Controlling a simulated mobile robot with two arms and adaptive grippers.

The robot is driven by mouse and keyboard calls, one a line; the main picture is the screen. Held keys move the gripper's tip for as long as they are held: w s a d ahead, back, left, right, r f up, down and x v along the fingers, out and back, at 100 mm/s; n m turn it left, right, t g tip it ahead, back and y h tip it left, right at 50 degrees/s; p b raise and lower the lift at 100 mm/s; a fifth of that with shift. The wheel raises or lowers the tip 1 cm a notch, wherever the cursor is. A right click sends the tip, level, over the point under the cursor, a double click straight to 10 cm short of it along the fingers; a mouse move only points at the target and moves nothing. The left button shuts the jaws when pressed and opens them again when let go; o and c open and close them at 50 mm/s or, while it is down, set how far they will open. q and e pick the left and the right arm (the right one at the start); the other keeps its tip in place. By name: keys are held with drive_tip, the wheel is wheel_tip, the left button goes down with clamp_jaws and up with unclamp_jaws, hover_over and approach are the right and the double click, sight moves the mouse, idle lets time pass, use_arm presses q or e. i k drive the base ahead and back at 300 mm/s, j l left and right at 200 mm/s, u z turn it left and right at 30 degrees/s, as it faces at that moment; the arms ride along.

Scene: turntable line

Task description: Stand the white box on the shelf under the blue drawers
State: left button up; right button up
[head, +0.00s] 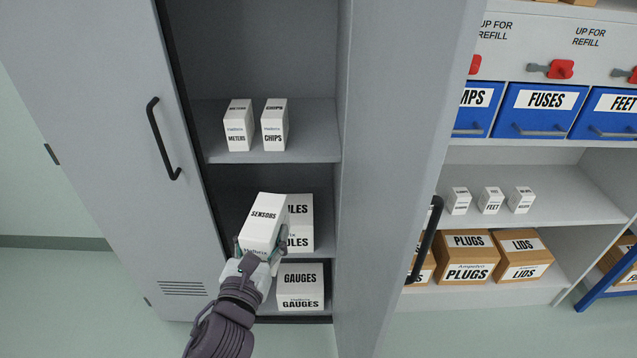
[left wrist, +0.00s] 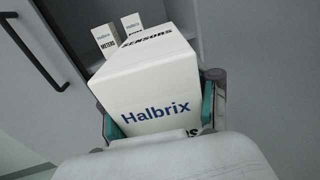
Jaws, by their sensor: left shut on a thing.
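A white box labelled SENSORS (head: 264,219) is held in my left gripper (head: 256,253), tilted, in front of the open grey cabinet. In the left wrist view the box (left wrist: 155,85) shows its Halbrix face between the two green-padded fingers (left wrist: 160,118). The blue drawers (head: 540,111) are at the right, one labelled FUSES. The shelf under them (head: 550,186) carries several small white boxes (head: 491,200), and clear space shows behind and beside them. My right gripper is in neither view.
The cabinet holds white METERS (head: 238,125) and CHIPS (head: 274,124) boxes, a partly hidden box (head: 300,222) behind SENSORS and a GAUGES box (head: 300,287) below. An open door panel (head: 405,150) stands between cabinet and shelf. Brown PLUGS (head: 467,257) and LIDS (head: 523,257) boxes sit lower.

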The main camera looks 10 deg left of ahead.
sight(563, 203)
drive_tip(key=k+l+z, duration=0.15)
drive_tip(key=k+z, duration=0.15)
drive_tip(key=k, duration=0.4)
drive_tip(key=i+l+z, duration=0.2)
drive_tip(key=z, duration=0.15)
drive_tip(key=i+l+z, duration=0.1)
drive_tip(key=z, duration=0.25)
drive_tip(key=i+z, duration=0.35)
